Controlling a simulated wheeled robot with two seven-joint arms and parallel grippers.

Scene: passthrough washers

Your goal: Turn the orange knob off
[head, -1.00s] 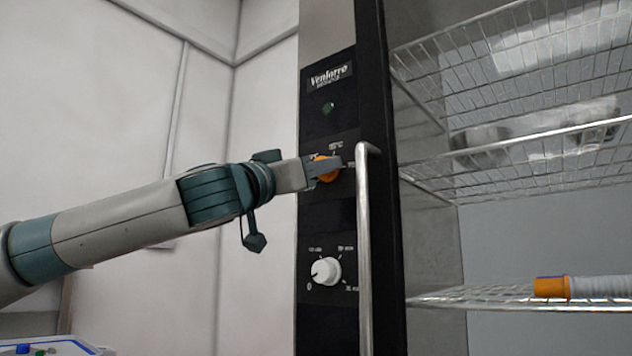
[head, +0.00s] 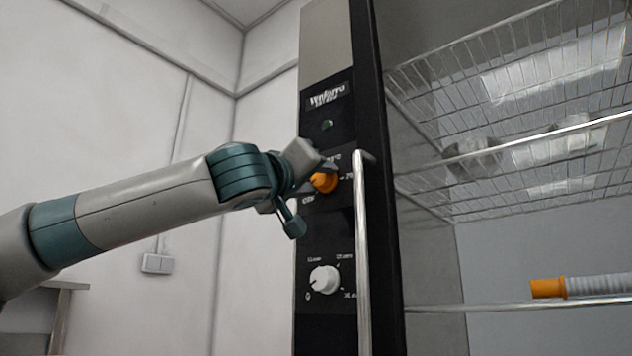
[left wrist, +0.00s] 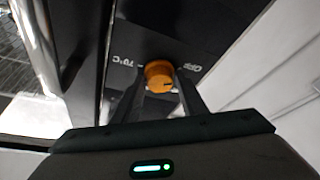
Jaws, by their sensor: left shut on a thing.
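The orange knob (head: 323,183) sits on the black control panel (head: 328,230), with OFF and 70°C markings around it. It also shows in the left wrist view (left wrist: 158,72) between the two fingers, where the OFF label lies to its right and 70°C to its left. A dark mark shows on the knob's lower right there. My left gripper (head: 322,168) comes in from the left, tilted, and is shut on the knob. Its fingers (left wrist: 163,92) lie on both sides of the knob in the left wrist view. My right gripper is out of view.
A white knob (head: 324,280) sits lower on the panel. A vertical metal handle (head: 361,260) stands just right of the orange knob. Wire shelves (head: 500,100) and an orange-capped tube (head: 549,288) are at the right.

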